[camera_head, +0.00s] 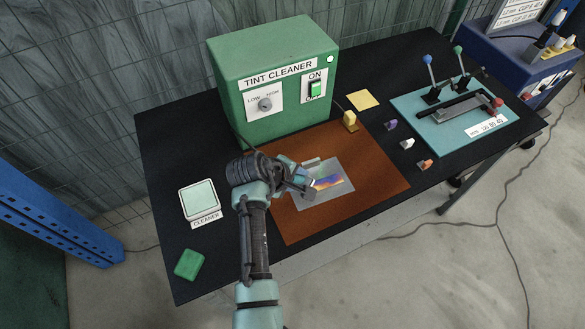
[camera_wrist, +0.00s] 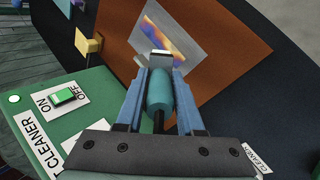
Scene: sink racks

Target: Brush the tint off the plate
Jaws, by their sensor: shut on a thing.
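A grey metal plate (camera_head: 341,171) lies on the brown mat, with a yellow, orange and purple tint streak (camera_head: 328,182) on it. The plate (camera_wrist: 198,52) and streak (camera_wrist: 166,24) also show in the wrist view. My gripper (camera_head: 306,187) is over the plate's left part. In the wrist view my gripper (camera_wrist: 160,78) is shut on the teal handle of a brush (camera_wrist: 159,92). The brush's pale tip points at the plate near the streak; I cannot tell whether it touches. The green tint cleaner box (camera_head: 270,85) stands behind, with a green ON/OFF switch (camera_head: 316,89).
A dish labelled CLEANER (camera_head: 199,199) and a green block (camera_head: 189,264) lie left of my arm. A yellow upright piece (camera_head: 350,119) stands at the mat's back edge. A yellow pad (camera_head: 363,99), small coloured pieces and a teal lever board (camera_head: 412,108) are right.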

